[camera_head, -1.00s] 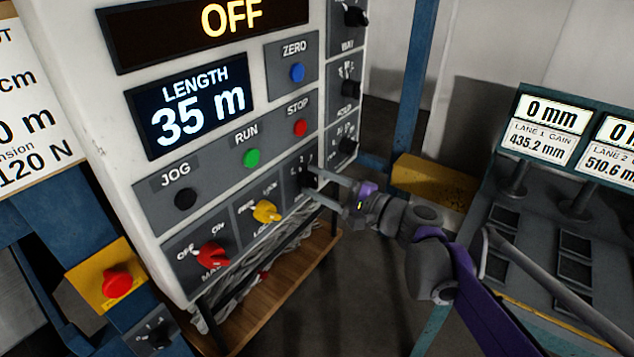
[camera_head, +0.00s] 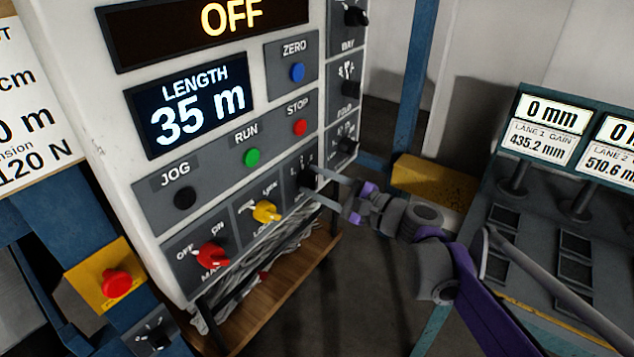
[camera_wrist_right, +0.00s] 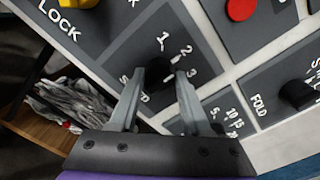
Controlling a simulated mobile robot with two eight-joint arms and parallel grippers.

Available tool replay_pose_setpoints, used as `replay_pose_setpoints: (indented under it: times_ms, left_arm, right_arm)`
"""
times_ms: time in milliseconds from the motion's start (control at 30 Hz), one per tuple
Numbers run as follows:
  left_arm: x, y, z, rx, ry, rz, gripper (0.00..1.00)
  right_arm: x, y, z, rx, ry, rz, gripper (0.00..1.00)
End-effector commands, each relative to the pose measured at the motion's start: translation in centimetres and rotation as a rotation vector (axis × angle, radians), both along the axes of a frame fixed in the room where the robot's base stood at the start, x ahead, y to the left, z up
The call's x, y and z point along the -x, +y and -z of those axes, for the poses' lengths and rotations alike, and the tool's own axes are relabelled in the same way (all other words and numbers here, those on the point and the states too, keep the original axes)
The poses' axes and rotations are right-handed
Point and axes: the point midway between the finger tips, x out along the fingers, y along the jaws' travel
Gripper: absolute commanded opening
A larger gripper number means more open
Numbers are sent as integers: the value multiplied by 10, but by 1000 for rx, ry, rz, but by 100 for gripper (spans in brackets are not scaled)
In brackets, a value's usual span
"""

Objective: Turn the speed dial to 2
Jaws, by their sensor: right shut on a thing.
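The speed dial (camera_head: 307,178) is a black knob on a dark grey plate at the lower right of the white control panel. In the right wrist view the dial (camera_wrist_right: 158,72) sits between my fingers, below the marks 1, 2 and 3. Its label is partly hidden by a finger, and I cannot tell which mark the dial points to. My right gripper (camera_head: 318,185) reaches it from the right; in the wrist view the gripper (camera_wrist_right: 160,80) is shut on the dial, one finger on each side. My left gripper is not in view.
A yellow lock knob (camera_head: 265,211) and a red main switch (camera_head: 211,255) sit left of the dial. A wooden shelf (camera_head: 285,290) is below. A grey lane console (camera_head: 540,235) stands at the right.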

Motion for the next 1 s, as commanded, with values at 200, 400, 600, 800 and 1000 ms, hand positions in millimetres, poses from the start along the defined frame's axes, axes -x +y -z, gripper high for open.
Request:
replay_pose_setpoints:
  times_ms: [200,400,600,800,1000]
  left_arm:
    - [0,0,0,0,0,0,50]
    - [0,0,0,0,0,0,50]
    - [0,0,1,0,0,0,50]
    - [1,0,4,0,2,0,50]
    - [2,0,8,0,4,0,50]
  right_arm:
    - [0,0,0,1,-1,0,71]
    - [0,0,0,1,-1,0,78]
    - [2,-4,0,1,-1,1,78]
    - [21,-31,1,1,0,5,78]
    - [45,-64,1,2,-1,5,78]
